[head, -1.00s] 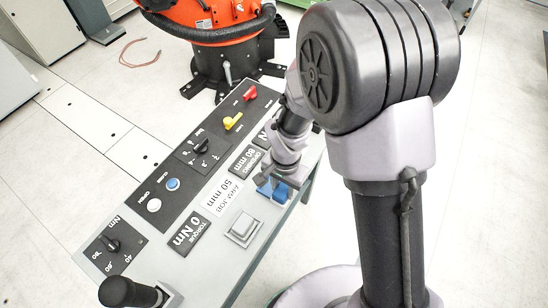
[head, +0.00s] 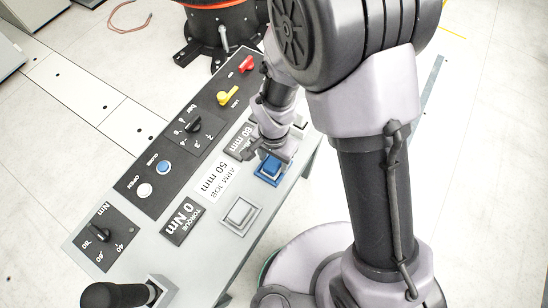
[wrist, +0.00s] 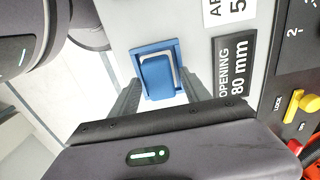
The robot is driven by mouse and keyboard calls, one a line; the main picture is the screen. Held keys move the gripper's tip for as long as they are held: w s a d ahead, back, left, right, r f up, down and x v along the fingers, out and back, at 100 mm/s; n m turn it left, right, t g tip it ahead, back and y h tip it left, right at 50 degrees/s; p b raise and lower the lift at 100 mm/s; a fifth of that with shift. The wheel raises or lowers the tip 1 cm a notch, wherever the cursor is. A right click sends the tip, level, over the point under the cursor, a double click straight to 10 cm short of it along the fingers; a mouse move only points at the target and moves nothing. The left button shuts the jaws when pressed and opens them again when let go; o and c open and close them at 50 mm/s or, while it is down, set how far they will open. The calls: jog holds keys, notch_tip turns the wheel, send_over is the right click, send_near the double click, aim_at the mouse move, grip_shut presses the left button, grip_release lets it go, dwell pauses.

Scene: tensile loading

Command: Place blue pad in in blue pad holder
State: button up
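The blue pad (head: 269,170) sits within the blue pad holder (head: 258,175), a square blue frame on the grey console. In the wrist view the pad (wrist: 158,78) lies inside the frame (wrist: 140,52), with a pale gap along its top and right sides. Whether it is fully seated I cannot tell. My gripper (wrist: 162,76) is open, its two dark fingers apart on either side of the pad and holder, with no visible grip. In the head view my gripper (head: 268,153) is just behind the blue pad, and partly hidden by my arm.
Labels, knobs, buttons and a yellow switch (head: 228,97) lie to the left. A black lever (head: 112,295) stands at the front. An orange robot base (head: 222,25) is behind.

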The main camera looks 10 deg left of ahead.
notch_tip(320, 180, up, 13)
jog(key=p, duration=0.6)
notch_tip(320, 180, up, 11)
jog(key=t+y, duration=0.1)
jog(key=t, duration=0.1)
send_over(274, 161)
jog(key=w+d, duration=0.1)
jog(key=d, duration=0.5)
jog(key=s+d+r+t+y, duration=0.1)
jog(key=s+d+r+t, duration=0.2)
jog(key=s+d+r, duration=0.5)
notch_tip(274, 161, up, 4)
jog(key=shift+s+d+f+t, duration=0.15)
jog(key=shift+d+t, duration=0.25)
jog(key=shift+d, duration=0.65)
jog(key=shift+b, duration=0.4)
jog(key=shift+f+b, duration=0.8)
jog(key=shift+f, duration=0.05)
